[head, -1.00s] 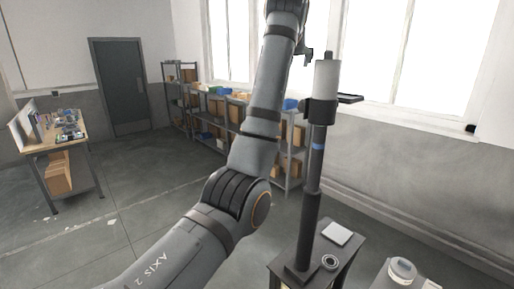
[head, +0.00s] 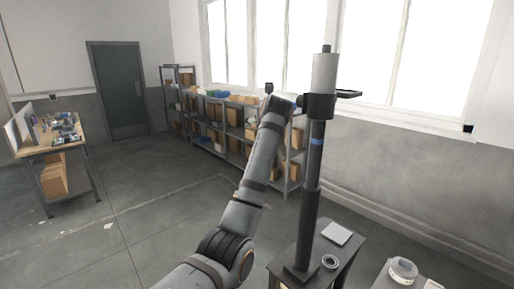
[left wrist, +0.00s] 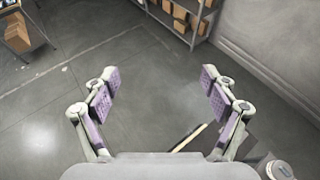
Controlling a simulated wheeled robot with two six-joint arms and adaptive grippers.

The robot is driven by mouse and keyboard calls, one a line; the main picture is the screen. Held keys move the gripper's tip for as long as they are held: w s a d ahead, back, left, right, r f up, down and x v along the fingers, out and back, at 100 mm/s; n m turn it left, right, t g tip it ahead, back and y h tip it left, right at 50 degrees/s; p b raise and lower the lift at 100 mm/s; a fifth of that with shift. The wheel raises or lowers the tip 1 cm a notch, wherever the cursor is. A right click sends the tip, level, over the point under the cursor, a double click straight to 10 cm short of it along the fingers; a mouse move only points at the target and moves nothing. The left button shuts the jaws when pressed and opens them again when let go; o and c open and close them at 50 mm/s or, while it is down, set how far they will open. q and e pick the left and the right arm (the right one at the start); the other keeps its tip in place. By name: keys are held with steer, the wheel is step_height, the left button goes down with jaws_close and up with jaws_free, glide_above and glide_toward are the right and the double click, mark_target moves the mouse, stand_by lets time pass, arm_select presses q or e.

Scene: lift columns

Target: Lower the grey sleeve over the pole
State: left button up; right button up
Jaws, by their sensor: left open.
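The light grey sleeve (head: 325,74) is upright around the top of the dark pole, and the pole's tip shows just above it. The pole (head: 313,165) stands upright on a small dark table and has a blue band below the collar. My left arm's end is left of the collar in the head view, with its fingers not clear there. In the left wrist view my left gripper (left wrist: 160,85) is open and empty above the floor. My right gripper is out of view.
The small dark table (head: 338,258) carries a white square pad (head: 336,233) and a ring (head: 330,262). A light round container (head: 402,270) stands on a surface at the lower right. Shelves with boxes (head: 212,125) line the back wall.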

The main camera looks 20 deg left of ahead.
arm_select(q)
step_height(320, 180, down, 8)
steer(key=a+n, duration=0.1)
steer(key=a, duration=0.2)
steer(key=shift+w+f+g+y+b, duration=0.2)
steer(key=shift+f+g+y+b, duration=0.1)
steer(key=shift+y+b, duration=0.15)
